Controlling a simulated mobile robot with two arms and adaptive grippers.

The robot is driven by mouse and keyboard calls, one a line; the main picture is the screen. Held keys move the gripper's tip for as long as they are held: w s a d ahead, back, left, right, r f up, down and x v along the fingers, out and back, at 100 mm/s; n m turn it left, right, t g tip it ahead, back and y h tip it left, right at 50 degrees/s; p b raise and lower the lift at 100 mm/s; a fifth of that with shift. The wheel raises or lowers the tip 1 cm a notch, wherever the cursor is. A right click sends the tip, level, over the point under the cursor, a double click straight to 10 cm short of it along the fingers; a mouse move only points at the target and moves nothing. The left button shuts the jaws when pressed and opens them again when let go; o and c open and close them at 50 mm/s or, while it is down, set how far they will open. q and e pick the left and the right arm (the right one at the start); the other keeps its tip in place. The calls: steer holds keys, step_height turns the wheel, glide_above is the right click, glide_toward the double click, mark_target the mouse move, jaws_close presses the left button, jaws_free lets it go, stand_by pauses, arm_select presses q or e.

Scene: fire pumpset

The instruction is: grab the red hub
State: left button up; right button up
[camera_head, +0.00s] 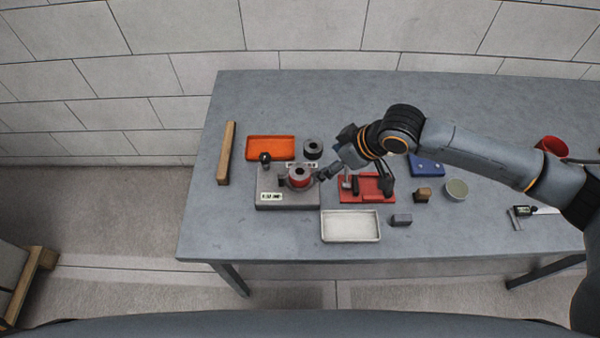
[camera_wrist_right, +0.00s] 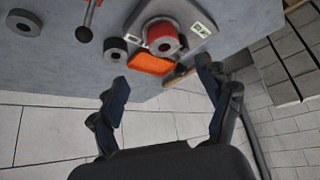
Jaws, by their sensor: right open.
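My right gripper (camera_head: 355,181) reaches in from the right, just right of the hub, one finger close to the hub's side. In the wrist view the gripper (camera_wrist_right: 162,74) has its fingers spread with nothing between them. My left gripper is not in view.
An orange tray (camera_head: 270,148), a dark ring (camera_head: 313,149) and a black knob (camera_head: 265,158) are close behind the hub. A red fixture (camera_head: 368,194) lies under my right gripper. A white tray (camera_head: 350,226) is in front. The table's left front is clear.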

steer(key=p, duration=0.1)
glide_toward(296, 173)
steer(key=shift+w+a+f, duration=0.1)
steer(key=shift+w+f, duration=0.05)
steer(key=shift+f, duration=0.45)
steer(key=shift+w+a+f, duration=0.1)
steer(key=shift+w+f, duration=0.1)
steer(key=shift+f, duration=0.35)
steer(key=shift+w+a+f+p, duration=0.1)
steer(key=shift+a+f+p, duration=0.2)
steer(key=shift+a+p, duration=0.1)
steer(key=p+x, duration=0.1)
steer(key=x, duration=0.2)
steer(key=shift+a, duration=0.25)
steer(key=shift+w+a+f, duration=0.2)
steer(key=shift+w+f, duration=0.05)
steer(key=shift+f, duration=0.3)
steer(key=shift+c, duration=0.5)
steer(key=c, duration=1.4)
steer(key=shift+r, duration=0.1)
jaws_close()
